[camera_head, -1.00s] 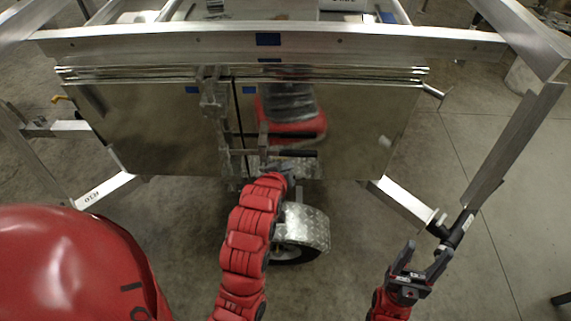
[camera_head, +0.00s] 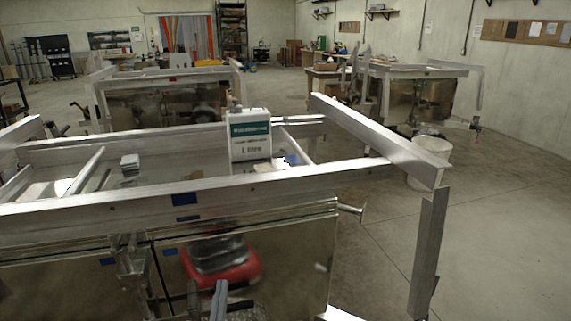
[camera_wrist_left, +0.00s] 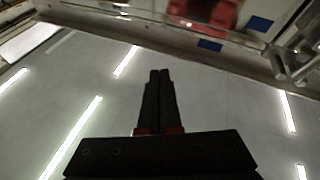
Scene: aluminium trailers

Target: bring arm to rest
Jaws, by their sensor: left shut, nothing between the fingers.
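My left gripper (camera_head: 219,290) shows only as grey fingertips at the bottom edge of the head view, in front of the shiny metal side of the nearest aluminium trailer (camera_head: 60,208). In the left wrist view the same gripper (camera_wrist_left: 160,76) has its two dark fingers together, with nothing between them. A mirror-like sheet with reflected light streaks lies behind the fingers there. Whether the fingertips touch the trailer cannot be told. My right gripper is out of view.
A white labelled box (camera_head: 249,136) stands on the trailer frame. A corner post (camera_head: 428,250) hangs at its right. More trailers stand behind (camera_head: 165,115) and at the right back (camera_head: 418,72). A white bucket (camera_head: 430,160) is beyond the corner. Floor at the right is clear.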

